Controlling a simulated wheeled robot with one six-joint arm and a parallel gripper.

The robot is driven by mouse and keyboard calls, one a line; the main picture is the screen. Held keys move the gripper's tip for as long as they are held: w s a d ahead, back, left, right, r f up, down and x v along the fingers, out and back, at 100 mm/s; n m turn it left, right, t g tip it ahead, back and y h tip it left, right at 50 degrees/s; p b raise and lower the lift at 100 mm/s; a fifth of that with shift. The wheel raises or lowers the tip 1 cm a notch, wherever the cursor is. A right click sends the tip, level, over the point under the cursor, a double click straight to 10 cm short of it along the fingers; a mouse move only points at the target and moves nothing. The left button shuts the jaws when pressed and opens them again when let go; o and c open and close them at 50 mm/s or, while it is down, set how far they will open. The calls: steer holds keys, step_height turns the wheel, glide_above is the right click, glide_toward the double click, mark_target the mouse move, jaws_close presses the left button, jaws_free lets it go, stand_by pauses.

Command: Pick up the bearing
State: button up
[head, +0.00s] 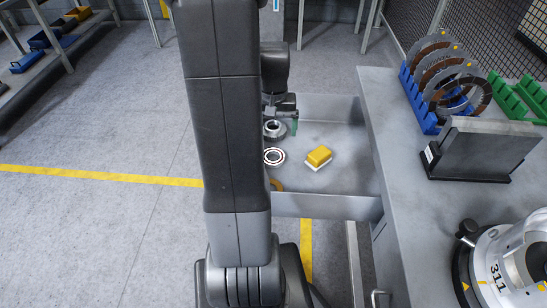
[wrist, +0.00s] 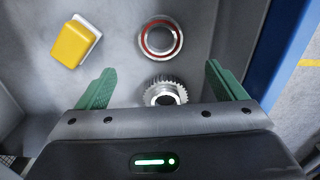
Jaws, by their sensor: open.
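The bearing (head: 274,156) is a silver ring with a dark red inner band, lying flat in a grey metal tray (head: 340,200). In the wrist view the bearing (wrist: 160,38) is at the top centre, beyond my fingertips and apart from them. My gripper (wrist: 160,70) is open, its two green fingers spread wide with nothing held. A toothed metal gear (wrist: 164,91) lies between the fingers, nearer the palm, with its lower part hidden by my gripper. In the head view my gripper is partly hidden behind my arm.
A yellow block on a white base (wrist: 77,42) lies left of the bearing in the wrist view. The tray has raised walls. A workbench (head: 400,200) to the right carries a blue rack of discs (head: 420,100) and a grey plate stand (head: 480,150).

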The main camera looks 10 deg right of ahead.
glide_above(273, 159)
steer(key=f, duration=0.4)
steer(key=shift+w+d+f, duration=0.15)
steer(key=shift+w+f, duration=0.05)
steer(key=shift+f, duration=0.05)
steer(key=f+b, duration=0.1)
steer(key=f, duration=0.4)
steer(key=shift+s+f, duration=0.1)
steer(key=shift+s, duration=0.1)
steer(key=c, duration=1.2)
